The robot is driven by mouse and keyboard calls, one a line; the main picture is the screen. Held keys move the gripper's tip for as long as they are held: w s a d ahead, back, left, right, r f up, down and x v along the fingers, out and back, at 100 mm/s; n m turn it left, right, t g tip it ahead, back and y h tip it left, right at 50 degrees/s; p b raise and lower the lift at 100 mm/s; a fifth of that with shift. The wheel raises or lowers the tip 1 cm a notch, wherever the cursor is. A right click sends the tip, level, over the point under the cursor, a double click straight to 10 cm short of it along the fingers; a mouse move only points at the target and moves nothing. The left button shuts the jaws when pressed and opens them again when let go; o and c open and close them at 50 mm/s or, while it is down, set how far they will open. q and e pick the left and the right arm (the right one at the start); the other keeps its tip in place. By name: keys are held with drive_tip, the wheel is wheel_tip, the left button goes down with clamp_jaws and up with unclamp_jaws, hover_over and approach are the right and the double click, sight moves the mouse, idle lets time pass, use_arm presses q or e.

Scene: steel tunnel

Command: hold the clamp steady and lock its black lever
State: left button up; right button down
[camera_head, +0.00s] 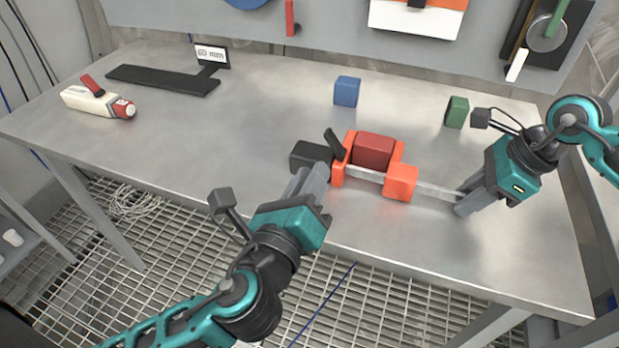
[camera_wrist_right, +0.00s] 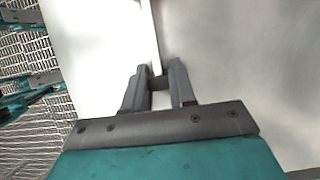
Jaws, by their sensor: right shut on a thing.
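The orange clamp (camera_head: 401,182) lies on the steel table with a dark red block (camera_head: 373,151) between its jaws. Its silver bar (camera_head: 430,191) runs to the right. Its black handle (camera_head: 311,156) is at the left end. The black lever (camera_head: 335,143) stands up at a tilt between the handle and the orange jaw. My right gripper (camera_head: 466,203) is shut on the bar's right end; its fingers (camera_wrist_right: 158,76) also show in the right wrist view. My left gripper (camera_head: 311,180) is at the near side of the black handle; its fingertips overlap, so its opening is unclear.
A blue block (camera_head: 347,91) and a green block (camera_head: 457,112) stand behind the clamp. The table's left middle is clear. Its front edge is near my left gripper.

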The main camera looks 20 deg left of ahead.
drive_tip(key=c, duration=0.8)
unclamp_jaws()
drive_tip(key=shift+c, duration=0.2)
drive_tip(key=shift+r, duration=0.1)
